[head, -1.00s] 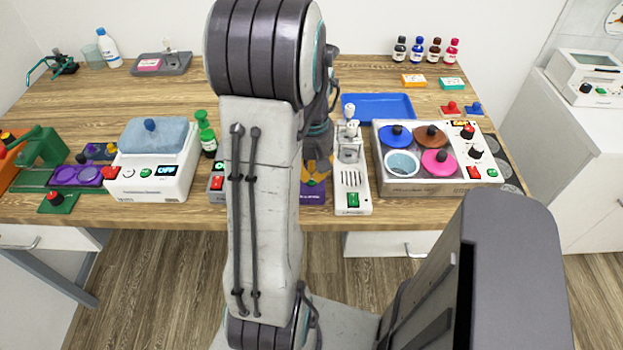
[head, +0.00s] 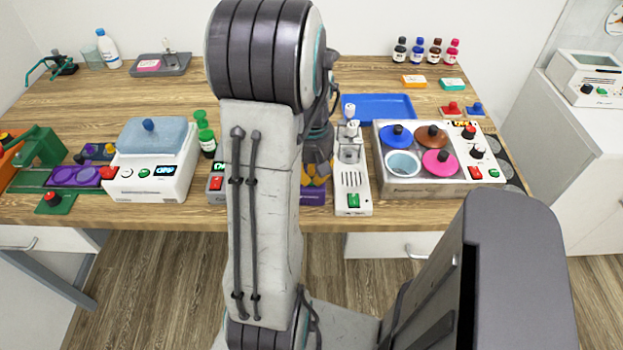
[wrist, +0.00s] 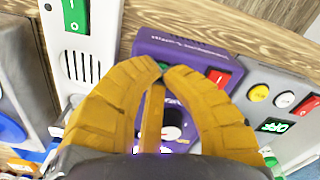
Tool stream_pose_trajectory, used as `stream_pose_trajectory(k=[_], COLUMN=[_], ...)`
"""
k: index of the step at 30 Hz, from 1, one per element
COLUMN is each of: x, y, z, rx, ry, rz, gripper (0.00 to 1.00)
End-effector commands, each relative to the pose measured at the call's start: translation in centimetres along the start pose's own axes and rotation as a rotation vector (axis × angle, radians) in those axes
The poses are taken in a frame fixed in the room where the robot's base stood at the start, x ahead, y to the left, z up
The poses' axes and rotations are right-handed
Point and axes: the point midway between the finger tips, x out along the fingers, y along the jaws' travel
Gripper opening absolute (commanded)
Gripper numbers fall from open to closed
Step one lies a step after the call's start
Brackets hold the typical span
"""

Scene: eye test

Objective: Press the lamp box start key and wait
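The purple box, seemingly the lamp box (wrist: 190,50), lies under my gripper (wrist: 162,73) in the wrist view. Its lettering is too small to read. A sliver of a green key (wrist: 162,65) shows right at my fingertips; the rest is hidden, and I cannot tell whether they touch it or whether it is pressed. A red rocker switch (wrist: 217,77) sits beside it. Small violet bright spots show behind my fingers. My yellow fingers are closed together at the tips, with nothing seen between them. In the head view my gripper (head: 316,180) partly hides the purple box (head: 313,197).
A white device with a green switch (head: 353,201) stands close to the right in the head view. A grey device with a red switch (head: 216,184) stands to the left, partly behind my arm. A several-lidded unit (head: 420,190) is farther right. A blue tray (head: 378,106) lies behind.

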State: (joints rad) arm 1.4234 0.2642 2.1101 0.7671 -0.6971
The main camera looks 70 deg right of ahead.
Motion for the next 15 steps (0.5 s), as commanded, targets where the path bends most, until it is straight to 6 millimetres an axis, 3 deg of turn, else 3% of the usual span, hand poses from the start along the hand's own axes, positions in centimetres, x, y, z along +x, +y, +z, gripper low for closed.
stream_pose_trajectory(k=[15], x=[-2.0], y=[0.0], z=[0.0], rx=[0.0], ry=[0.001], rz=[0.0], gripper=[0.0])
